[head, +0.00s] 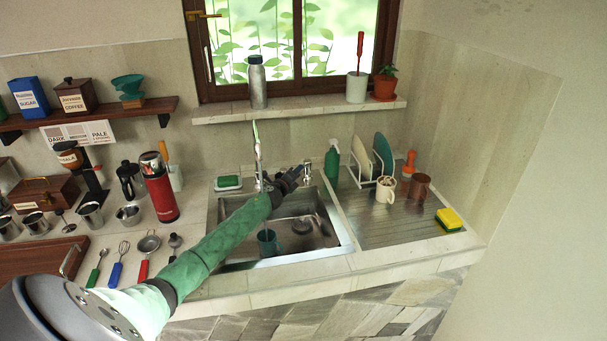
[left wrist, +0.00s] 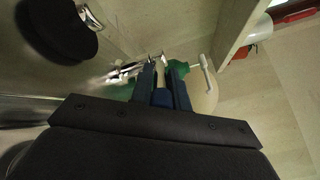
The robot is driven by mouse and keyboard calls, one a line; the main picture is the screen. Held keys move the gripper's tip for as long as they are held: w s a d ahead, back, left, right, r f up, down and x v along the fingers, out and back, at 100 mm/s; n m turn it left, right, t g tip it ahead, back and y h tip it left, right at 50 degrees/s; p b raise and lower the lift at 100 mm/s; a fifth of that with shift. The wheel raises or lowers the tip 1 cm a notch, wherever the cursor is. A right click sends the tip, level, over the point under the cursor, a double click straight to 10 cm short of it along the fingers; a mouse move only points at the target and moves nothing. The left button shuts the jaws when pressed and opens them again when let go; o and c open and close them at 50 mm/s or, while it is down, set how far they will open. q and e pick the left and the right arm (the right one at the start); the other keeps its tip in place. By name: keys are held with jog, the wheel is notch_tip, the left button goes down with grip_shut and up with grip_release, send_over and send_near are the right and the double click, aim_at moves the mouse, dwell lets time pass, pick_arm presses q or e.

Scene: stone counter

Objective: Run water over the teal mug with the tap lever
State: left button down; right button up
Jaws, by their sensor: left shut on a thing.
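The teal mug (head: 267,242) stands in the metal sink, partly hidden by my left arm. The silver tap (head: 257,148) rises behind the sink, with its lower part near my arm. My left gripper (head: 296,174) is at the sink's back edge, right of the tap, shut on the tap lever. In the left wrist view, the gripper (left wrist: 164,88) has its dark blue fingers close around a small pale and blue piece, which looks like the lever. I cannot tell clearly whether water runs. My right gripper is out of view.
A green soap bottle (head: 332,163) stands right of the gripper. The drainboard (head: 375,225) holds a plate rack, a cream mug (head: 383,189), a brown mug (head: 418,186) and a yellow sponge (head: 449,219).

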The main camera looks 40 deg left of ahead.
pick_arm(q)
jog(key=shift+a, duration=0.1)
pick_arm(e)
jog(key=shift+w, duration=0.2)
